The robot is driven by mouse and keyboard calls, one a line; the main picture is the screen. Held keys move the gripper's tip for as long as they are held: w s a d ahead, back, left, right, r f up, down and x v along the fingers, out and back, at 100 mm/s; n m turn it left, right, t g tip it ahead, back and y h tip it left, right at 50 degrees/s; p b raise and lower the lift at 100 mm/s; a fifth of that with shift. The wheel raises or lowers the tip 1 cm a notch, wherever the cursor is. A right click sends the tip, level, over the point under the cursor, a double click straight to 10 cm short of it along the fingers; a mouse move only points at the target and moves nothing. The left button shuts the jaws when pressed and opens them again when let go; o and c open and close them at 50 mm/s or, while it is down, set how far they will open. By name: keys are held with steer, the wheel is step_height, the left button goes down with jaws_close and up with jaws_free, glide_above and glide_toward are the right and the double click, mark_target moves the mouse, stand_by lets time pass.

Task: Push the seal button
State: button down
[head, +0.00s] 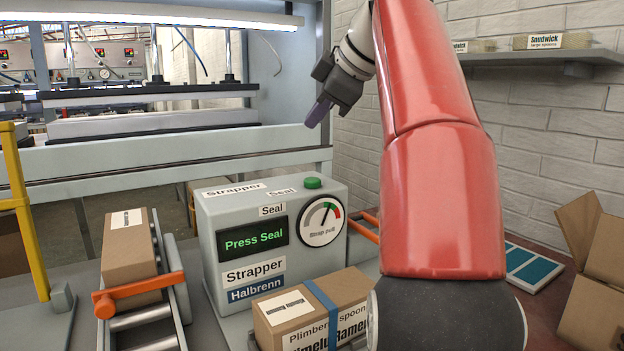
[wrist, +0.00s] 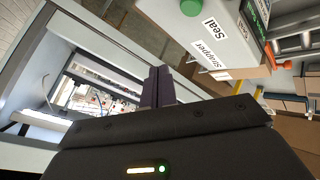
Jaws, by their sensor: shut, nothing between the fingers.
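The seal button is a green round button (head: 313,183) on top of the grey strapper box (head: 213,234), at its right end, beside a "Seal" label. The box's screen (head: 252,239) reads "Press Seal" in green. My gripper (head: 319,113) is shut and empty, in the air above the button and apart from it. In the wrist view my shut fingers (wrist: 157,87) point ahead, and the green button (wrist: 191,7) shows at the top edge, partly cut off, right of the fingertips.
A carton with a blue strap (head: 318,308) sits in front of the strapper. Another carton (head: 130,252) lies on rollers at left, by an orange bar (head: 140,294). A grey beam (head: 170,148) runs behind. An open box (head: 596,275) stands at right.

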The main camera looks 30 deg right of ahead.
steer(key=b, duration=0.3)
glide_above(317, 180)
step_height(317, 180, down, 6)
steer(key=shift+s+f, duration=0.1)
steer(key=shift+f+b, duration=0.6)
steer(key=shift+f, duration=0.1)
stand_by(1.3)
steer(key=shift+f+b, duration=0.3)
steer(key=shift+b, duration=0.05)
steer(key=shift+f+b, duration=0.45)
steer(key=shift+f, duration=0.1)
stand_by(0.6)
steer(key=shift+r, duration=0.15)
steer(key=shift+r+p, duration=0.85)
steer(key=shift+p, duration=0.1)
